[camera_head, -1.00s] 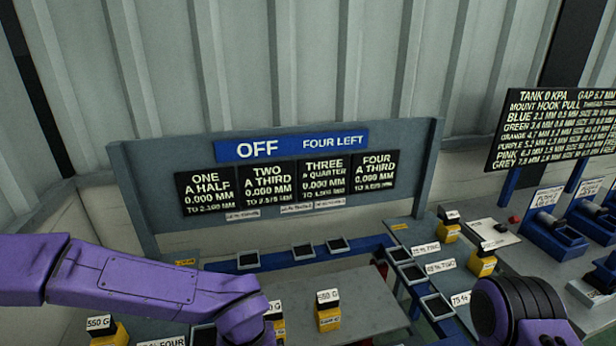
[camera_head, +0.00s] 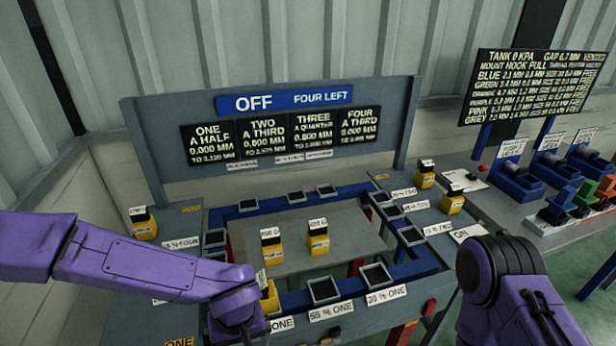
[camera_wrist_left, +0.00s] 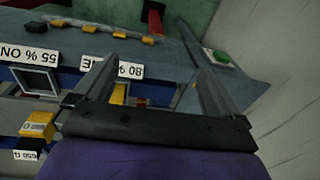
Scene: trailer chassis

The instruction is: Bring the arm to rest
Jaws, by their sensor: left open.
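My left arm (camera_head: 140,262) comes in from the left in the head view, its purple forearm over the left part of the bench and its wrist bent down near the front. The left fingers are hidden there below the wrist. In the left wrist view, my left gripper (camera_wrist_left: 152,62) is open, its two grey fingers wide apart with nothing held between them. Beyond the fingers are a grey bench surface and a white label reading 80 % (camera_wrist_left: 131,70). My right arm (camera_head: 510,285) shows at the lower right of the head view; its gripper is out of frame.
A grey bench frame (camera_head: 395,323) carries several dark square sockets and white labels. Yellow weights (camera_head: 318,243) stand on its middle plate. An upright display board (camera_head: 400,125) reads OFF. A second bench (camera_head: 490,207) with blue fixtures lies right. A green button (camera_wrist_left: 217,57) shows in the wrist view.

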